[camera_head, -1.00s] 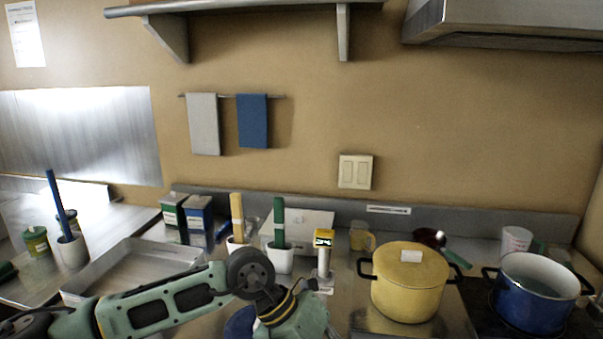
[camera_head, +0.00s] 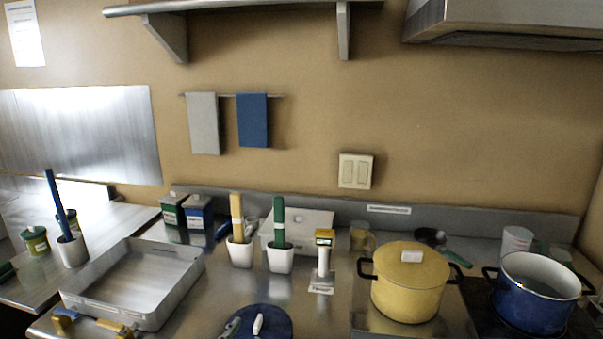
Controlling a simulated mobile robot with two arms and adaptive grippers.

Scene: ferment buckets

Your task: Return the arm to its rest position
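Neither of my arms nor grippers shows in the head view now. The counter (camera_head: 215,300) where an arm was is uncovered. A yellow lidded pot (camera_head: 408,290) and a blue open pot (camera_head: 535,300) stand at the right. A metal tray (camera_head: 125,305) lies at the left. A round blue item (camera_head: 258,322) with small white and green things on it is cut off by the bottom edge.
Two white holders (camera_head: 240,254) (camera_head: 281,260) carry a yellow and a green tool. A yellow-topped device (camera_head: 324,255) stands beside them. Small yellow-and-blue items (camera_head: 117,328) lie by the tray's front. Bare counter shows between the tray and blue item.

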